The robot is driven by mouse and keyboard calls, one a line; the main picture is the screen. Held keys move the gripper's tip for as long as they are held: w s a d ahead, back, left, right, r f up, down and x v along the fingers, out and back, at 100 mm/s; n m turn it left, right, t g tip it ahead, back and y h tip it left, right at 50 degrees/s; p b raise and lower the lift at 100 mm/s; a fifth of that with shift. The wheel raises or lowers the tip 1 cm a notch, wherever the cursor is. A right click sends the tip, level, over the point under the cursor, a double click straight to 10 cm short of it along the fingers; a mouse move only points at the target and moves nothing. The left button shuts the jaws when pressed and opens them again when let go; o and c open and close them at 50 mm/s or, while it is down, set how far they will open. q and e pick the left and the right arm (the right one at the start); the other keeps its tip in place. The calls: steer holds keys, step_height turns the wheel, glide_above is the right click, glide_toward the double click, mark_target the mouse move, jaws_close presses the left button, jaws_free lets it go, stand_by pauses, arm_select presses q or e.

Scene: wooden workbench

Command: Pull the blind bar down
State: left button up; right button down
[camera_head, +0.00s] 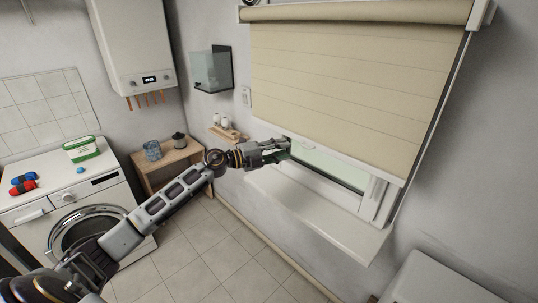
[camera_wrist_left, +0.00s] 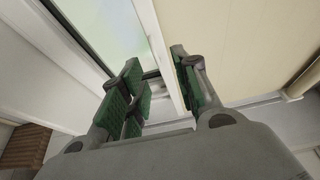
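The beige window blind (camera_head: 345,85) hangs partly lowered, and its pale bar (camera_head: 345,159) runs along the bottom edge. My left gripper (camera_head: 283,150) is at the lower edge of the blind, toward the bar's left end. In the left wrist view the gripper's green-padded fingers (camera_wrist_left: 160,88) stand apart. The pale bar (camera_wrist_left: 162,45) runs between them, with the beige blind (camera_wrist_left: 225,45) on the right and window glass on the left. I cannot tell whether either finger touches the bar. My right gripper is not in view.
A white windowsill (camera_head: 325,215) juts out below the window. A wooden side table (camera_head: 165,158) and a washing machine (camera_head: 75,205) stand to the left. A small wall shelf (camera_head: 228,133) is close beside the left gripper. A white surface (camera_head: 440,283) is at lower right.

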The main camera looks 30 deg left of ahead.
arm_select(q)
steer(key=shift+b+v, duration=0.5)
steer(key=shift+v, duration=1.65)
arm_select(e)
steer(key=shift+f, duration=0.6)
